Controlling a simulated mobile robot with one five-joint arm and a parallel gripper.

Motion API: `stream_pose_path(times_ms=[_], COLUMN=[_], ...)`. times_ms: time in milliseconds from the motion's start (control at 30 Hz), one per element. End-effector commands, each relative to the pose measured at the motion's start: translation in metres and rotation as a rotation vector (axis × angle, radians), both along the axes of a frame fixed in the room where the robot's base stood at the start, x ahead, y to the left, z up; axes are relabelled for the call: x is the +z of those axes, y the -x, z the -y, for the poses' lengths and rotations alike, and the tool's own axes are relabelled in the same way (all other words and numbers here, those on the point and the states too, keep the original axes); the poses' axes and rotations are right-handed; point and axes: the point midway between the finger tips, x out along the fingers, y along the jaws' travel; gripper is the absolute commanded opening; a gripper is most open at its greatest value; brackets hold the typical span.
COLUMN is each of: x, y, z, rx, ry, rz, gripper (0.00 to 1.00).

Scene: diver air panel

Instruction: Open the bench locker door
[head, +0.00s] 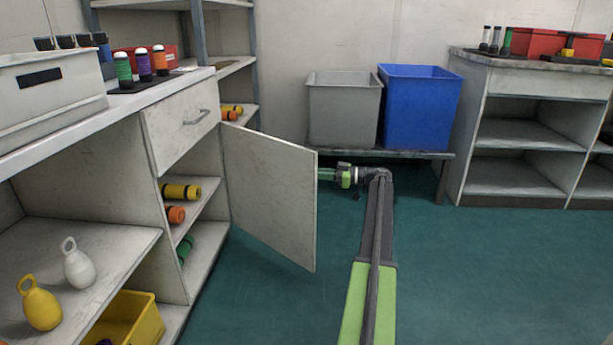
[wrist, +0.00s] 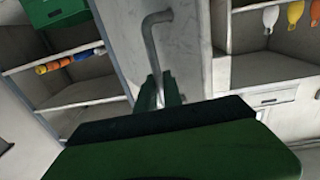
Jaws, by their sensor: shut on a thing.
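The bench locker door (head: 268,198) is a pale worn panel. It stands swung wide open from the bench, and the shelves inside show. My gripper (head: 327,175) reaches to the door's far side from the right, and its tips are hidden behind the door edge in the head view. In the wrist view, my gripper (wrist: 160,90) is shut on the metal bar handle (wrist: 151,42) of the door (wrist: 186,45).
Inside the locker lie a yellow cylinder (head: 181,191) and an orange one (head: 176,215). A drawer (head: 182,122) above is shut. A grey bin (head: 344,108) and a blue bin (head: 418,108) stand on a low platform behind my gripper. Green floor at right is clear.

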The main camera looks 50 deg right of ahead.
Motion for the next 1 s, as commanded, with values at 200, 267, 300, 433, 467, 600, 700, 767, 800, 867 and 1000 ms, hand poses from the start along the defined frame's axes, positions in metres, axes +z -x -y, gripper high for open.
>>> stream_pose_path(times_ms=[200,267,300,433,467,600,700,767,800,867,1000], x=[0.001,0.001,0.001,0.001,0.001,0.001,0.001,0.001,0.001,0.001,0.001], y=[-0.008,-0.009,-0.009,-0.009,-0.009,-0.008,-0.008,-0.006,-0.004,0.002,0.027], z=[-0.005,-0.006,-0.007,-0.007,-0.007,-0.007,-0.007,-0.006,-0.004,0.001,0.020], rx=[0.006,0.007,0.007,0.009,0.009,0.009,0.009,0.008,0.008,0.006,0.005], ry=[-0.002,-0.002,-0.002,-0.002,-0.002,-0.002,-0.001,-0.001,-0.001,-0.001,-0.001], rz=[0.003,0.003,0.003,0.003,0.002,0.002,0.002,0.002,0.002,0.002,0.002], gripper=[0.00,0.00,0.00,0.19,0.19,0.19,0.19,0.19,0.19,0.19,0.19])
